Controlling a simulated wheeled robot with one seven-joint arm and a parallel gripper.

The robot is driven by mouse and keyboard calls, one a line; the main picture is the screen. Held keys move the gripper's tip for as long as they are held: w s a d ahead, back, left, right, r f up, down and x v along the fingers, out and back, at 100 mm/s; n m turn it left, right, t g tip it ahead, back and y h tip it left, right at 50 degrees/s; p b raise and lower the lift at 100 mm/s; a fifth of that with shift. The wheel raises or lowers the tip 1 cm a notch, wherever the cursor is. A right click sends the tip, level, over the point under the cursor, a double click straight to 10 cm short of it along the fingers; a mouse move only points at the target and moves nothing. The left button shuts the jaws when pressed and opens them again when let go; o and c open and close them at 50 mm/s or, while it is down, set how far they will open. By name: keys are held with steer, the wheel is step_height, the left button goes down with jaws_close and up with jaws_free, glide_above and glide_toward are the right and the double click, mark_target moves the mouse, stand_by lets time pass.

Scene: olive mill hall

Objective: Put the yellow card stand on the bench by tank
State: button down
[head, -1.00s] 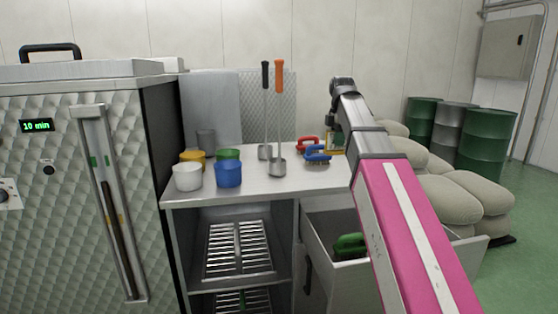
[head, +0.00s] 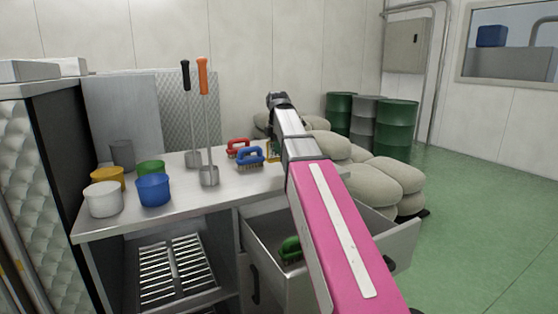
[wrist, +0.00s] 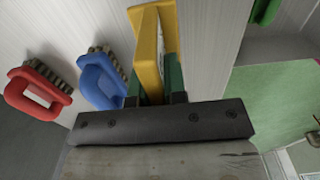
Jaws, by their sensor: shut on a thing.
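The yellow card stand (wrist: 147,55) is between the green fingers of my gripper (wrist: 154,82) in the wrist view. My gripper is shut on it. In the head view only a small yellow part of the stand (head: 271,152) shows behind my arm, just right of the blue brush, at the right part of a steel bench top (head: 195,195). I cannot tell whether the stand touches the bench top. No tank can be made out for certain.
A blue brush (head: 250,157) and a red brush (head: 238,147) stand close to the gripper. Several cups, including a white cup (head: 104,199), and two long-handled ladles (head: 208,175) occupy the left. An open drawer (head: 345,245) juts out below. Pale sacks (head: 375,180) and drums lie beyond; green floor is free at right.

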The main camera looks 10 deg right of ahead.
steer(key=shift+w+d+f, duration=0.4)
steer(key=shift+d+f, duration=0.25)
steer(key=shift+d, duration=0.15)
steer(key=shift+f, duration=1.9)
steer(key=c, duration=1.2)
jaws_free()
steer(key=shift+f, duration=0.1)
steer(key=shift+o, duration=0.2)
step_height(320, 180, up, 12)
steer(key=shift+r, duration=0.15)
